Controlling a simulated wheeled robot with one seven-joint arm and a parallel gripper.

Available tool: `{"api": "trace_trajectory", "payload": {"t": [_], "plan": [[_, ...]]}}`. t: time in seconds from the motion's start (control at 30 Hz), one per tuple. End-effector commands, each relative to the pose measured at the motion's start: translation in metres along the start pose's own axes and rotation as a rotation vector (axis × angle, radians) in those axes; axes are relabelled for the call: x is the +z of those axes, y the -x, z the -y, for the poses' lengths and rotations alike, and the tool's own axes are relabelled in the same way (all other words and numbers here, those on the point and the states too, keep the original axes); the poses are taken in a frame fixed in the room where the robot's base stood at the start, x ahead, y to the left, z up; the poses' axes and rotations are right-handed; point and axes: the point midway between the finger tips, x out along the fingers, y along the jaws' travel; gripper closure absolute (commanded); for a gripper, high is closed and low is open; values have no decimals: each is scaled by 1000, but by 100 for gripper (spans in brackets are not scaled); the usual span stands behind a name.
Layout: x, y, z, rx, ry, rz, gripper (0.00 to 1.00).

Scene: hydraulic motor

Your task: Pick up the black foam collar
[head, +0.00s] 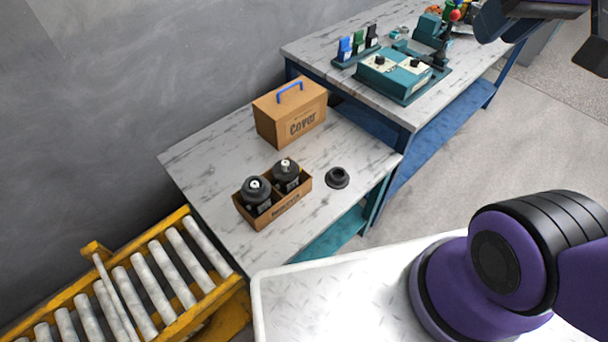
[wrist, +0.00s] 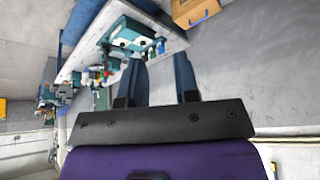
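The black foam collar (head: 337,178) looks like a short black ring with a wider base. It lies on the marbled table (head: 220,150) in the head view, to the right of the small cardboard box, with bare tabletop around it. I cannot make it out in the wrist view. My gripper (wrist: 157,60) has its two dark fingers spread apart, with nothing between them. In the head view it is partly cut off at the top right, high up and far from the collar.
An open cardboard box (head: 285,210) holds two black motors (head: 257,190). A closed "Cover" box (head: 290,115) with a blue handle stands behind. A second table (head: 330,55) bears teal equipment (head: 395,75). A yellow roller conveyor (head: 150,280) is at lower left.

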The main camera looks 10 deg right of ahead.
Motion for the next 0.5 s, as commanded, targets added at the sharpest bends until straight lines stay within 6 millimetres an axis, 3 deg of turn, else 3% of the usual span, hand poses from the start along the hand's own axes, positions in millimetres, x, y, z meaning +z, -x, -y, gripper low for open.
{"api": "trace_trajectory", "payload": {"t": [0.27, 0.5], "plan": [[-53, -41, 34, -126, -253, 33, 71], [-102, -92, 63, -225, -559, 75, 71]]}}
